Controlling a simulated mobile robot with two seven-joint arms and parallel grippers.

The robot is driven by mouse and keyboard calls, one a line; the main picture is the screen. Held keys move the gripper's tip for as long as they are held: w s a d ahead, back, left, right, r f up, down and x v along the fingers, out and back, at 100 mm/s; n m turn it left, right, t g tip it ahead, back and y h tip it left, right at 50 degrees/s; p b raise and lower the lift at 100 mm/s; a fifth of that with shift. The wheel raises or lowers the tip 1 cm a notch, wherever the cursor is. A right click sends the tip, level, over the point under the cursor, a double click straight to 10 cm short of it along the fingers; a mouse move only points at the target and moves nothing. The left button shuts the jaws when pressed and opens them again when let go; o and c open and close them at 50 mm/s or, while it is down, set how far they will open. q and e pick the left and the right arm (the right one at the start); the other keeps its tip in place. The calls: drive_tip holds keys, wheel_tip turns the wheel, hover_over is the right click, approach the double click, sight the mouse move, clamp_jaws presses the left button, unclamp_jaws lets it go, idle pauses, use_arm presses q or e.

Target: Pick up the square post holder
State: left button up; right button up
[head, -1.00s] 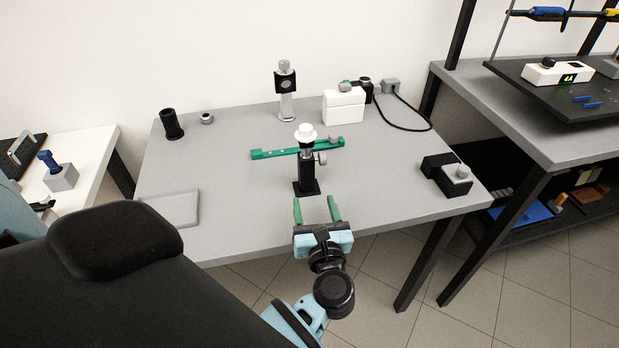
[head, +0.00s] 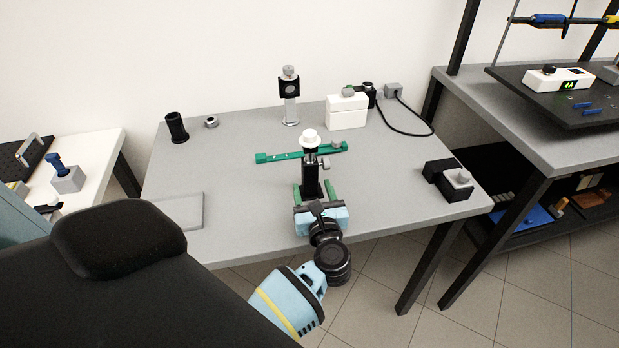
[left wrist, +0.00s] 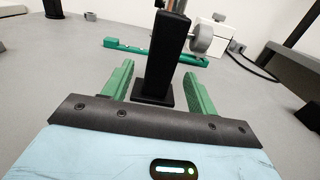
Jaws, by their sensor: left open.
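The square post holder (head: 311,177) is a black square column on a flat black base, upright on the grey table, with a grey thumbscrew at its side and a white-topped post in it. It also shows in the left wrist view (left wrist: 168,55). My left gripper (head: 312,190) has green fingers and is open. In the left wrist view its fingers (left wrist: 158,90) stand apart on either side of the holder's lower part and base, with visible gaps to both. My right gripper is not in view.
A green bar (head: 275,157) lies behind the holder. A white box (head: 346,113), a black mount on a post (head: 290,92) and a black cylinder (head: 176,127) stand farther back. A grey plate (head: 182,211) lies at left, a black-and-grey block (head: 447,180) at right.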

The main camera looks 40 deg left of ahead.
sight(311, 184)
use_arm(q)
drive_tip(key=x, duration=0.5)
drive_tip(key=shift+r+p, duration=0.1)
drive_tip(key=shift+p, duration=0.25)
drive_tip(key=shift+w+a, duration=0.35)
drive_tip(key=shift+c, duration=0.5)
drive_tip(key=c, duration=1.1)
